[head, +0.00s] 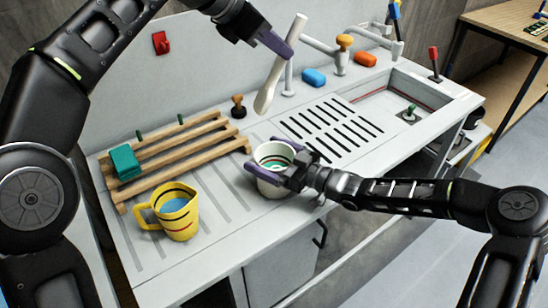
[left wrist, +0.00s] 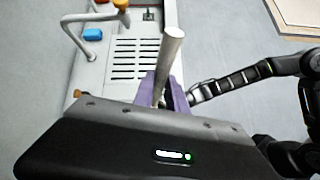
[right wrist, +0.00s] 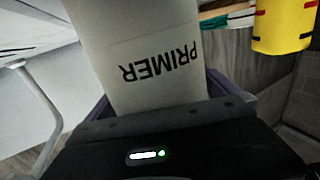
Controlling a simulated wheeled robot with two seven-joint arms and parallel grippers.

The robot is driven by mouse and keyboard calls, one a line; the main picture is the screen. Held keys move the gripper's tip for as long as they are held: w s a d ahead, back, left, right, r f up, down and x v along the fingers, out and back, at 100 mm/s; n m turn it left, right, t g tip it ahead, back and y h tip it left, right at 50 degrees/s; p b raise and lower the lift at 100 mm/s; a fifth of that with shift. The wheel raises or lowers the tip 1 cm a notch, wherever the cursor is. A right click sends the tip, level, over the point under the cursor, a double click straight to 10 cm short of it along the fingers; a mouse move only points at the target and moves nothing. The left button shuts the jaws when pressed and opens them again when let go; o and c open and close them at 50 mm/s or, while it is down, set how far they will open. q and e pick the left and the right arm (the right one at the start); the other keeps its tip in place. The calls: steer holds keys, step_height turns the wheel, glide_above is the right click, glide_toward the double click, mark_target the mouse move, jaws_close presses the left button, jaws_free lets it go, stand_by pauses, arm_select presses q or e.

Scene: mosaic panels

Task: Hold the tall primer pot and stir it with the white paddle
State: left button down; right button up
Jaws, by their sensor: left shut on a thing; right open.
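The white paddle (head: 279,68) is held by my left gripper (head: 274,42), which is shut on its upper part. The paddle (left wrist: 170,50) also shows in the left wrist view between the purple fingers. The pale primer pot (head: 268,187) stands upright on the worktop with teal contents visible inside its rim. My right gripper (head: 284,163) is open, with its fingers on either side of the pot. In the right wrist view the pot (right wrist: 150,68) shows the word PRIMER between the fingers.
A yellow jug (head: 178,218) with blue liquid stands left of the pot. A wooden rack (head: 185,145) with a teal block (head: 125,162) lies behind it. Slotted drain (head: 332,130), taps (head: 342,55) and sink (head: 395,95) are to the right. A wooden-handled tool (head: 238,106) stands behind the pot.

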steer(key=c, duration=1.7)
